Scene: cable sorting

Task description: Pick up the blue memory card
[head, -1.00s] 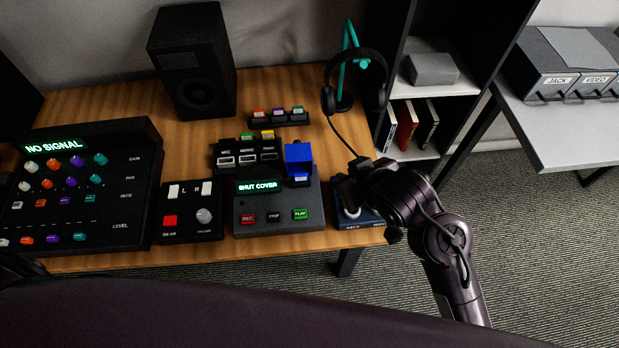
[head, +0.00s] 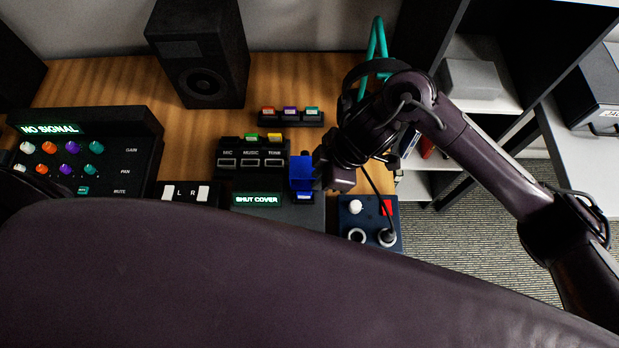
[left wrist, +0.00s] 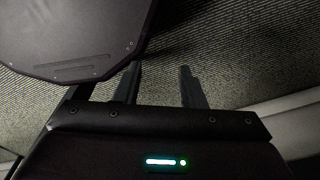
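A small blue memory card (head: 304,197) with a pale label sits at the recorder (head: 257,212), just below a raised blue cover (head: 301,171). The recorder's display reads "SHUT COVER". My right gripper (head: 326,172) is just right of the blue cover, close to it. I cannot tell whether it touches the cover, and its fingers are too dark and foreshortened to show their gap. My left gripper (left wrist: 159,85) shows in the left wrist view with its two fingers apart and empty, above the carpet.
A rack (head: 291,119) at the back holds red, purple and teal cards. Green and yellow cards stand behind the MIC, MUSIC and TONE slots (head: 251,161). A blue box (head: 370,218) with a cable is on the right. A headphone stand (head: 378,38) and speaker (head: 199,55) stand behind.

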